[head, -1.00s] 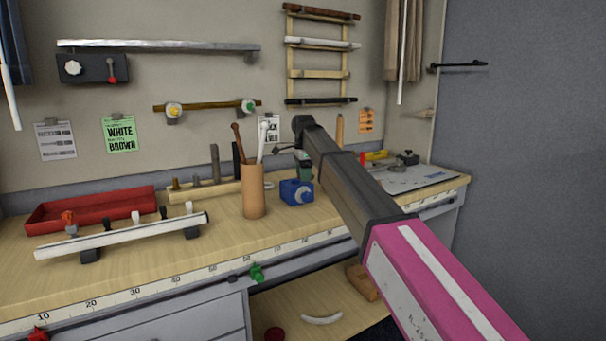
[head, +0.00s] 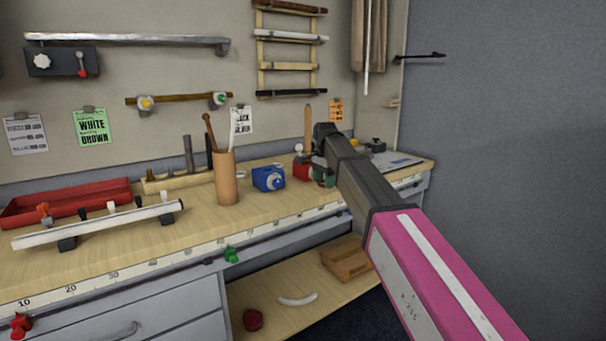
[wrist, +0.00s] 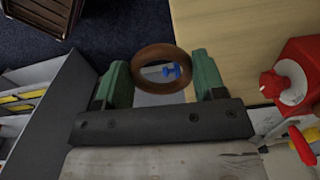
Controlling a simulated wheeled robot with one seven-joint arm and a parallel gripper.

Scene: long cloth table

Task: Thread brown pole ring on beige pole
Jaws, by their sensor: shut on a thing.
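A brown ring (wrist: 160,47) is held between the two green fingers of my gripper (wrist: 162,72) in the wrist view. My gripper is shut on it, and I see through its opening. In the head view my gripper (head: 324,174) is above the right part of the bench; I cannot make out the ring there. An upright beige pole (head: 308,125) stands at the back of the bench, just left of my gripper's arm. Its foot is hidden behind a red block (head: 302,171). The ring and the pole are apart.
A blue block (head: 268,179) and an orange-brown cup (head: 227,180) with sticks stand left of my gripper. A red device (wrist: 300,75) is at the right in the wrist view. A red tray (head: 65,203) and a white rail (head: 97,225) lie at the left.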

